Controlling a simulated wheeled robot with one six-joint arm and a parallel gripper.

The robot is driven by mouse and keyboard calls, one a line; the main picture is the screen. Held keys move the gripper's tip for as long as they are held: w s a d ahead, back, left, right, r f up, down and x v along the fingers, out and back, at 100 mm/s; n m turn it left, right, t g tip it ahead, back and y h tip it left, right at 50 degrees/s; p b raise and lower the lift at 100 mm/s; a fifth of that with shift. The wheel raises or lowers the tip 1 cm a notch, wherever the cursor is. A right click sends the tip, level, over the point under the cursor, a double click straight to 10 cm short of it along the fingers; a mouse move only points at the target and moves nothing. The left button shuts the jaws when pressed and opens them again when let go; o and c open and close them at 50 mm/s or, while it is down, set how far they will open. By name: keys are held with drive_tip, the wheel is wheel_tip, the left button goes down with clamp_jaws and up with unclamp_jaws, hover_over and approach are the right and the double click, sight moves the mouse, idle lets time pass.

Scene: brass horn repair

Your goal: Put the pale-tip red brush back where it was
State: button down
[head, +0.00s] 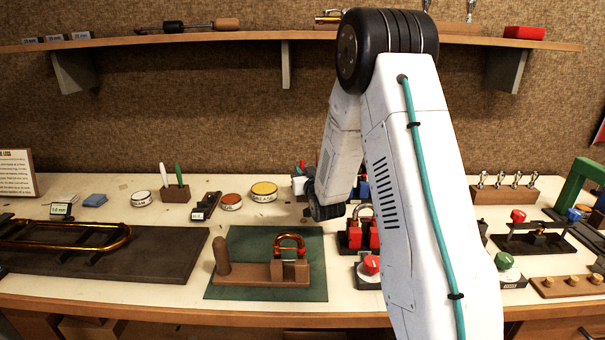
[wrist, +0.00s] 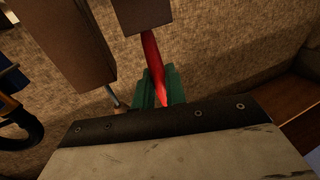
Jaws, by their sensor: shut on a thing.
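In the wrist view my gripper (wrist: 163,92) has green fingers shut on a slim red brush (wrist: 153,60). The brush runs upward from the fingers to a dark brown block (wrist: 140,14); I cannot tell whether it touches the block or only passes behind it. Its pale tip is not clear. In the head view my arm hides most of the gripper, which is low over the back of the bench. A small brown brush stand (head: 176,195) on the bench left of it holds a white-handled brush (head: 163,175) and a green one (head: 180,175).
A green mat (head: 222,285) with a wooden jig lies in front. A shelf (head: 260,37) overhangs the back. Bench between the stand and tins is partly clear.

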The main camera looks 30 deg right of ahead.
drive_tip(key=shift+f, duration=0.25)
drive_tip(key=c, duration=1.4)
unclamp_jaws()
drive_tip(key=shift+c, duration=0.2)
